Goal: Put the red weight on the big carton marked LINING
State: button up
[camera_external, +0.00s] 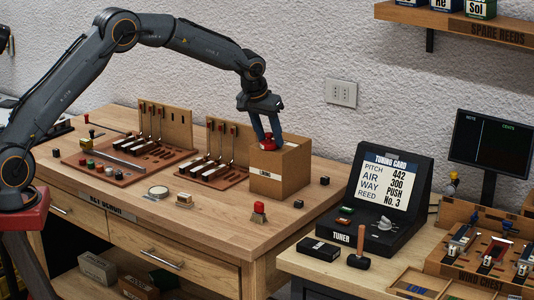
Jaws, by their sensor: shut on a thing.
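My gripper (268,136) points down at the left part of the top of a brown carton (282,180) at the back right of the wooden bench. It is shut on the red weight (268,145). The weight is at the carton's top face, near its front left edge; I cannot tell whether it touches the top. The carton is closed, with a pale tape strip; its marking is too small to read. The fingers partly hide the weight.
A small red-topped piece (259,211) stands on the bench in front of the carton, with small dark blocks nearby. Key action racks (210,170) stand left of the carton. The tuner (375,210) is on the lower bench at right. The bench's front middle is mostly clear.

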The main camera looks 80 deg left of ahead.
jog(key=shift+f, duration=0.1)
jog(key=o, duration=1.3)
jog(key=shift+d+r, duration=0.1)
jog(key=shift+r, duration=0.4)
jog(key=b+v, duration=0.3)
jog(key=v, duration=0.8)
jog(key=shift+s+d+r, duration=0.1)
jog(key=shift+s+d, duration=0.05)
